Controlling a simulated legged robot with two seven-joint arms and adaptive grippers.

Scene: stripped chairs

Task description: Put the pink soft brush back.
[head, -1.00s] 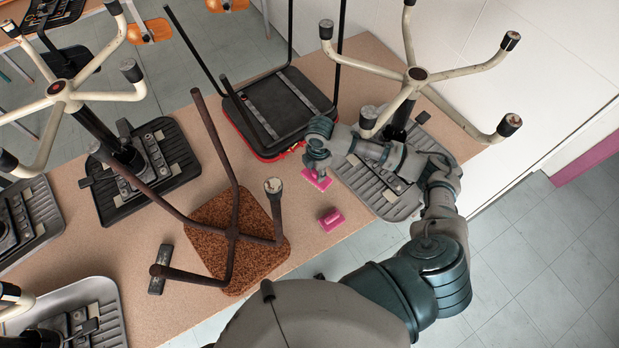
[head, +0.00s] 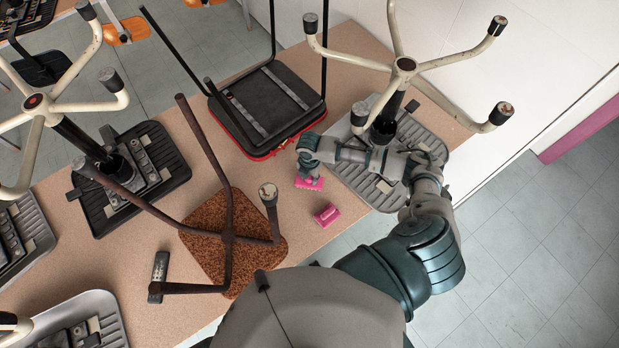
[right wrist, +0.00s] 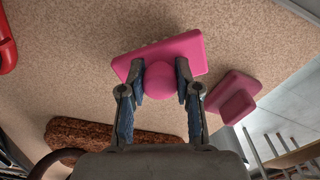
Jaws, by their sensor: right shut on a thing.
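The pink soft brush (head: 310,184) has a flat pink plate with bumpy bristles along its edge. In the right wrist view, the brush (right wrist: 188,52) shows a round knob between the two fingers. My right gripper (head: 307,160) is shut on that knob; it also shows in the right wrist view (right wrist: 160,85). The brush is over or on the tan tabletop; I cannot tell if it touches. A second pink piece (head: 327,215), a plate with a raised block, lies beside it near the table edge. It shows at the right in the wrist view (right wrist: 233,98). My left gripper is not seen.
Upturned chairs crowd the tan table (head: 160,315): a brown cork seat (head: 205,250), a black seat with red rim (head: 265,110), and a grey seat (head: 350,178) right by my right arm. A dark remote-like bar (head: 158,275) lies at the front. Bare tabletop surrounds the pink pieces.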

